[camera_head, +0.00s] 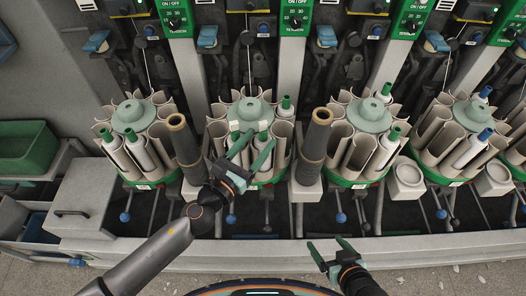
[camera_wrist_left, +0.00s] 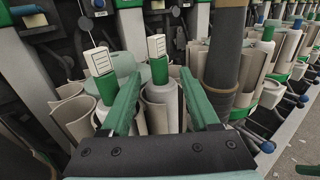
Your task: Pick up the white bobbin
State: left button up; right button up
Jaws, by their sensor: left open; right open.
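White bobbins with green tops stand in the round magazines. In the left wrist view, one white bobbin (camera_wrist_left: 163,98) stands upright between the two green fingers of my left gripper (camera_wrist_left: 160,78), with a small white tag at its top. A second green-topped bobbin (camera_wrist_left: 107,88) stands left of the left finger. In the head view, my left gripper (camera_head: 254,150) is open over the front of the second magazine (camera_head: 250,108), partly hiding the bobbins there. Contact with the bobbin cannot be told. My right gripper (camera_head: 329,252) is open and empty, low in front of the machine.
Other magazines (camera_head: 134,117) hold more bobbins. A green bin (camera_head: 26,150) is at far left. A grey ledge (camera_head: 430,245) runs along the front.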

pick_arm(q)
jog(key=shift+x, duration=1.4)
jog(key=shift+c, duration=0.4)
grip_shut()
